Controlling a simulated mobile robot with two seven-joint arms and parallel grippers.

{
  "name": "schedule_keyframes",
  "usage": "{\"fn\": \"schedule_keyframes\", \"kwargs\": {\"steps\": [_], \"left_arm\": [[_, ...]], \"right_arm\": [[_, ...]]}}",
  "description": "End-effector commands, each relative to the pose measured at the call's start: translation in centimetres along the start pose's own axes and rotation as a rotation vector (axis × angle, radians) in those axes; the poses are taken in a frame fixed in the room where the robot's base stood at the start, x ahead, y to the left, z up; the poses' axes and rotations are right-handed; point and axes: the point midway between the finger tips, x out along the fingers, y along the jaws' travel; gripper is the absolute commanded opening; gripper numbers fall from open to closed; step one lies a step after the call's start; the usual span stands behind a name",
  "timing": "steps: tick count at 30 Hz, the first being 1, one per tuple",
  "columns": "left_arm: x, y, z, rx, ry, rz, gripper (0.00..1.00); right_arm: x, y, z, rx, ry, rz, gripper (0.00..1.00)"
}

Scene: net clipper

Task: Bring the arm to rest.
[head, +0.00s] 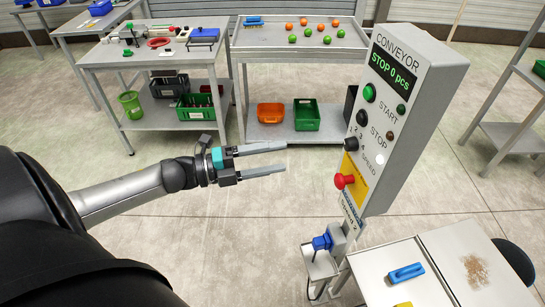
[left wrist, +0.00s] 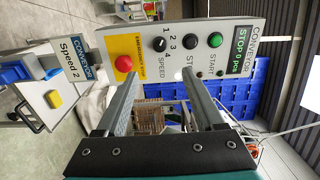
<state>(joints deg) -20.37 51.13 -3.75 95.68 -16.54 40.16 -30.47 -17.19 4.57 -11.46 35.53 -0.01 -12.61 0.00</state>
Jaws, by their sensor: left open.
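My left gripper (head: 285,157) is open and empty, held in mid-air to the left of the grey conveyor control box. Its two fingers point toward the box and also show in the left wrist view (left wrist: 168,85). The control box (head: 428,85) has a lit display reading "STOP 0 pcs", a green start button (head: 369,93), a black stop button (head: 361,118), a speed knob (head: 351,144) and a red emergency button (head: 344,181). I see a gap between the fingertips and the box in the head view. My right gripper is not in view.
A grey workbench (head: 150,55) with tools stands at the back left. Beside it, a table (head: 270,38) holds orange and green balls. A small table (head: 440,270) with a blue brush-like item (head: 406,273) is at the lower right. The floor (head: 250,225) below the gripper is clear.

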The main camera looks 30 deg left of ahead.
Motion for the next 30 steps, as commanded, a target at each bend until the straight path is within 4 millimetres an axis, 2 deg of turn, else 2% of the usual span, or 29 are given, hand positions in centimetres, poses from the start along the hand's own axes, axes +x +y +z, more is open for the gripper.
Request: {"fn": "schedule_keyframes", "kwargs": {"steps": [12,14,16,17,20,21,23,24,26,27,29,30], "left_arm": [[0.0,0.1,0.0,-0.001,-0.002,0.001,0.70],[-0.1,0.7,0.3,-0.014,-0.016,0.005,0.70],[-0.4,2.4,1.0,-0.052,-0.060,0.017,0.70],[-0.6,3.6,1.5,-0.078,-0.090,0.025,0.70],[-1.9,9.3,3.4,-0.207,-0.230,0.065,0.70],[-2.6,12.2,4.1,-0.271,-0.297,0.086,0.70],[-4.0,16.6,4.8,-0.373,-0.401,0.118,0.70],[-4.8,19.6,5.0,-0.441,-0.467,0.141,0.70],[-6.2,24.0,4.9,-0.542,-0.563,0.175,0.70],[-7.2,27.0,4.6,-0.607,-0.624,0.200,0.70],[-8.7,31.3,3.8,-0.704,-0.714,0.236,0.70],[-9.7,34.1,2.9,-0.768,-0.773,0.262,0.70]], "right_arm": [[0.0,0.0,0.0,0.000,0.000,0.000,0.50],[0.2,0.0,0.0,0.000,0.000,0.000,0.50],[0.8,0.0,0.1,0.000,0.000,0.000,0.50],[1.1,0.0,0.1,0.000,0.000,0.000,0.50],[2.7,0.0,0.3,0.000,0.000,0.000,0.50],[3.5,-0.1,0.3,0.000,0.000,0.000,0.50],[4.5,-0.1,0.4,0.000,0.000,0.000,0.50],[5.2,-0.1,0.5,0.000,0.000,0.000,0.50],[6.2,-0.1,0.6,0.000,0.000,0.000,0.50],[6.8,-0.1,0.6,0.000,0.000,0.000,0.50],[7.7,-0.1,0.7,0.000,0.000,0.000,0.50],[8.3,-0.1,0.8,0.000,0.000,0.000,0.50]]}}
